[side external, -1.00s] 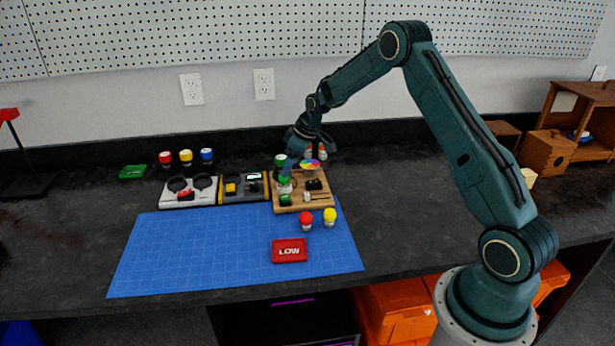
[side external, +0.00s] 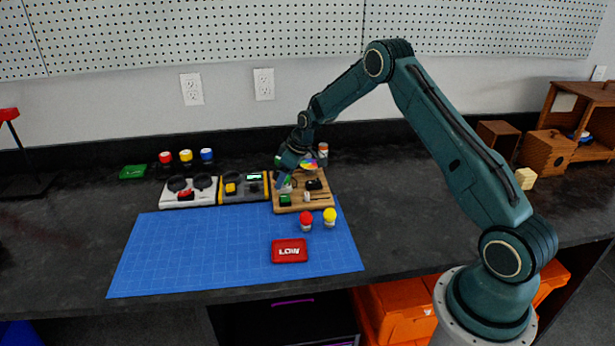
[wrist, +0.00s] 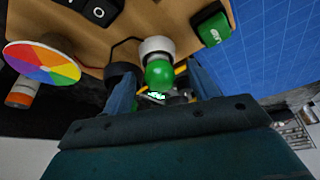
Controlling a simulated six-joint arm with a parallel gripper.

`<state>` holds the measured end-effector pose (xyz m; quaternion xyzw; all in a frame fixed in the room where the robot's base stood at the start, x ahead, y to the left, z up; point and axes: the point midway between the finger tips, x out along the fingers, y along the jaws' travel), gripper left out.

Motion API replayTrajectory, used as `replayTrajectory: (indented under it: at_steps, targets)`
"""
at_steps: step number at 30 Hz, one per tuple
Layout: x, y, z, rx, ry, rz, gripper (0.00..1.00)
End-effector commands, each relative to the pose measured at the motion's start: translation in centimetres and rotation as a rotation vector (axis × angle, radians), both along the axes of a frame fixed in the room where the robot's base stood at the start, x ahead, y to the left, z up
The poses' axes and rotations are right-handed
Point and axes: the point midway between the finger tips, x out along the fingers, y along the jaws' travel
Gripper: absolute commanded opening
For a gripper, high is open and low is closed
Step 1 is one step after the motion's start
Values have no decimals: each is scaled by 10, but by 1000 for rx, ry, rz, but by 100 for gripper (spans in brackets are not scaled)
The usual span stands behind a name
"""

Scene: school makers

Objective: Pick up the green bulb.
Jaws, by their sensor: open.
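The green bulb (wrist: 160,73) sits in a white base on the wooden board (wrist: 140,20) in the wrist view. My gripper (wrist: 161,84) is open, with one finger on each side of the bulb. No contact with the bulb shows. In the side view my gripper (side external: 283,180) is low over the left part of the wooden board (side external: 318,204), tilted, and largely hides the bulb there.
On the board, a colour wheel (wrist: 42,62), a black switch (wrist: 97,10) and a green block (wrist: 213,28) surround the bulb. A red bulb (side external: 306,220) and a yellow bulb (side external: 329,217) stand in front, near a red LOW tile (side external: 289,251). The blue mat's left (side external: 190,250) is clear.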

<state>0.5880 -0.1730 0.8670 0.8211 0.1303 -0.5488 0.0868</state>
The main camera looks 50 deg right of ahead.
Motion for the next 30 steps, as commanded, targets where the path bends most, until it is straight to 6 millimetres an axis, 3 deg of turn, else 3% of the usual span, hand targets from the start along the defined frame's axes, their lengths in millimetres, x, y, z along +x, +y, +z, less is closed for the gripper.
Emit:
replayTrajectory:
  at_steps: [4, 11, 23, 30]
  targets:
    - [0, 0, 0, 0, 0, 0, 55]
    - [0, 0, 0, 0, 0, 0, 11]
    - [0, 0, 4, 0, -2, 0, 11]
    - [1, 0, 25, -1, -3, -1, 11]
